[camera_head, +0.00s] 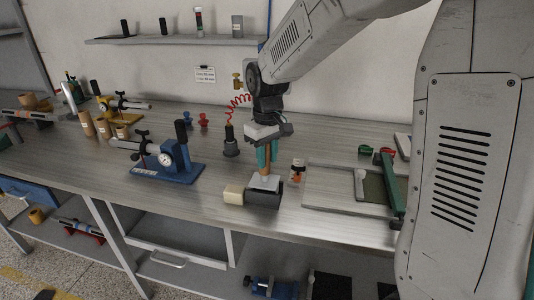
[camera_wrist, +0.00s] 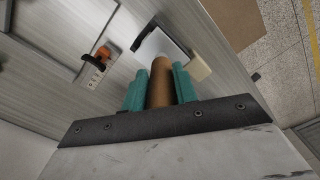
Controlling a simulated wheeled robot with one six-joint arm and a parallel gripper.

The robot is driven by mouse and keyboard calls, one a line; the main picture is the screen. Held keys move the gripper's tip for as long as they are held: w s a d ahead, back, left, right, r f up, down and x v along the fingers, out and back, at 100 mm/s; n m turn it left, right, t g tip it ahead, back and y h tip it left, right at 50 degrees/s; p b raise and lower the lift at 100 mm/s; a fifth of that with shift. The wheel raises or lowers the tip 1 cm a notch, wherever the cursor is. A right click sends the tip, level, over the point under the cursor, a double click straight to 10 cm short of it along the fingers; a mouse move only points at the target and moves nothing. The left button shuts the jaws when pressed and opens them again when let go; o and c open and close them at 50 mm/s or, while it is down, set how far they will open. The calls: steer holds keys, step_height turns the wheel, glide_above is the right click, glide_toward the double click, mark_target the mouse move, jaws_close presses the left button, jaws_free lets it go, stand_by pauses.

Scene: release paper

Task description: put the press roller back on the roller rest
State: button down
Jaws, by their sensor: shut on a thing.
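My gripper (camera_head: 265,157) has teal fingers and is shut on the brown wooden handle of the press roller (camera_head: 266,162). The handle is roughly upright in the head view, with a pale metal bracket below it. It also shows between the teal fingers in the wrist view (camera_wrist: 161,85).
A grey tray (camera_head: 325,187) and a green bar (camera_head: 391,185) lie further right. A blue gauge stand (camera_head: 178,165) and a dark upright tool (camera_head: 230,143) stand left. Bare tabletop lies between.

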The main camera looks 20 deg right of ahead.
steer(key=shift+f, duration=0.55)
steer(key=c, duration=1)
jaws_free()
step_height(320, 180, up, 8)
steer(key=shift+f, duration=0.1)
steer(key=s+d+m, duration=0.1)
steer(key=s, duration=0.8)
steer(key=s+r+m, duration=0.1)
steer(key=s, duration=0.9)
steer(key=s+d+m+t, duration=0.1)
steer(key=s+m, duration=0.1)
steer(key=s, duration=0.8)
steer(key=shift+d+r, duration=0.25)
steer(key=shift+d, duration=0.1)
